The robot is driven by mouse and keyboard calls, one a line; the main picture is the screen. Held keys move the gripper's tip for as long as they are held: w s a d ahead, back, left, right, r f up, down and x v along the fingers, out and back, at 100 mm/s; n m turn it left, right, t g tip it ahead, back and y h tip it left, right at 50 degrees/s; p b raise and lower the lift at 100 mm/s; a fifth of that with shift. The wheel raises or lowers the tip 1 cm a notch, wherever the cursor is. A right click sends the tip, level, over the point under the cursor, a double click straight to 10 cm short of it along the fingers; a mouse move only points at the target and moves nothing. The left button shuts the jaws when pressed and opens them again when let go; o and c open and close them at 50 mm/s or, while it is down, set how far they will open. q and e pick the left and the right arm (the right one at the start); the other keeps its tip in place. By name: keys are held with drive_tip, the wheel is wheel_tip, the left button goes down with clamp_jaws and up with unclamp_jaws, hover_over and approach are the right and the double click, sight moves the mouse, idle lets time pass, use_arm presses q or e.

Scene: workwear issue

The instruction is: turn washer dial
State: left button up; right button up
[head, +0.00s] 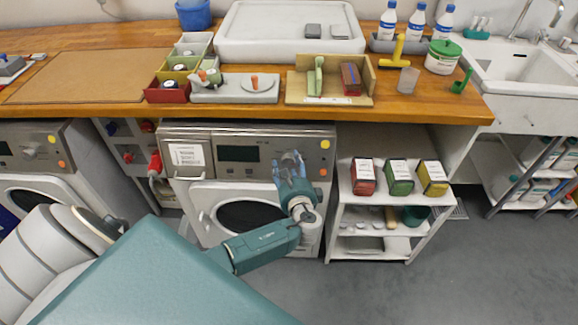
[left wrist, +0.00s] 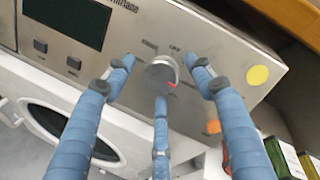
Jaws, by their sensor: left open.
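The washer (head: 250,200) stands under the wooden counter, with a grey control panel and a dark display (head: 238,154). Its dial (left wrist: 161,73) is a round silver knob with a red mark at its lower right in the left wrist view. My left gripper (head: 290,160) is in front of the panel and hides the dial in the head view. In the left wrist view its blue fingers (left wrist: 160,75) are open and spread around the dial, one on each side and one below. I cannot tell whether any finger touches it. My right gripper is not in view.
A white shelf (head: 385,150) with red, green and yellow boxes stands right of the washer. The counter (head: 470,108) overhangs the panel. Another washer (head: 35,150) stands at the left. Yellow (left wrist: 258,75) and orange stickers lie right of the dial.

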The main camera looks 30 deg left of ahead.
use_arm(q)
drive_tip(key=shift+c, duration=0.2)
drive_tip(key=c, duration=1.1)
